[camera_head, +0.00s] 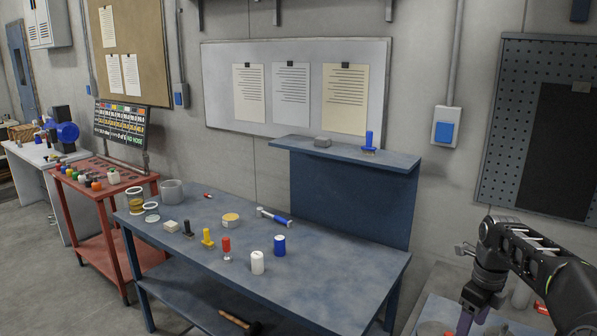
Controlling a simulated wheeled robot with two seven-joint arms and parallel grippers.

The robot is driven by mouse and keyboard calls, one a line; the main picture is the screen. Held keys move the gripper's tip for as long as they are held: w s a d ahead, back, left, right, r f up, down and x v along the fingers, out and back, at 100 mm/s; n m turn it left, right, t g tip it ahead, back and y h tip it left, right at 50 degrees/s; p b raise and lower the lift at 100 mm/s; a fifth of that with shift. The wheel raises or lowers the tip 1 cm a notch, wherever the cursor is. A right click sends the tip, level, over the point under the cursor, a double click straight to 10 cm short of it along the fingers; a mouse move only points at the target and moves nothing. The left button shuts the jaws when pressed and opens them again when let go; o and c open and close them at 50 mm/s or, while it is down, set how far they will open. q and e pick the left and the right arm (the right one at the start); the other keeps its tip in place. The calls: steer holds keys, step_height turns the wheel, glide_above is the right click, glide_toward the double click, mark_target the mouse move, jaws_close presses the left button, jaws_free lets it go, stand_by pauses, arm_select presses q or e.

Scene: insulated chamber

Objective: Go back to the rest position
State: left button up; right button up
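My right arm comes in from the right edge, black with a grey joint. Its end, with my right gripper (471,318), points down at the lower right, over a pale surface. Purple parts show at that end, cut off by the bottom edge of the picture. I cannot tell whether the fingers are open or shut, or whether they hold anything. My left gripper and arm are not in view.
A blue-grey table (330,265) stands in the middle, with a white canister (257,263), a blue canister (279,246), a red-handled stamp (226,248) and other small items. A red cart (100,190) stands to its left. A raised shelf (345,150) backs the table.

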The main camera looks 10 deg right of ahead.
steer(key=w+a+f+n+t, duration=0.4)
steer(key=w+a+f+n, duration=0.25)
steer(key=f+n, duration=0.35)
steer(key=s+a+f+n+y+b, duration=0.1)
steer(key=s+a+f+n+y, duration=0.15)
steer(key=a+f+n, duration=0.9)
steer(key=s+a+f+n+b, duration=0.2)
steer(key=s+a+f+n, duration=0.2)
steer(key=s+a+f, duration=0.85)
steer(key=s+a+f+n+g, duration=0.1)
steer(key=s+a+f+g, duration=0.1)
steer(key=s, duration=0.7)
steer(key=s+a+f+n+g+y+b, duration=0.1)
steer(key=s+a, duration=0.4)
steer(key=s, duration=0.5)
step_height(320, 180, down, 2)
steer(key=shift+f+n+g, duration=0.2)
steer(key=shift+n+g, duration=0.25)
steer(key=shift+g, duration=0.05)
steer(key=shift+a+y, duration=0.1)
steer(key=shift+y, duration=0.15)
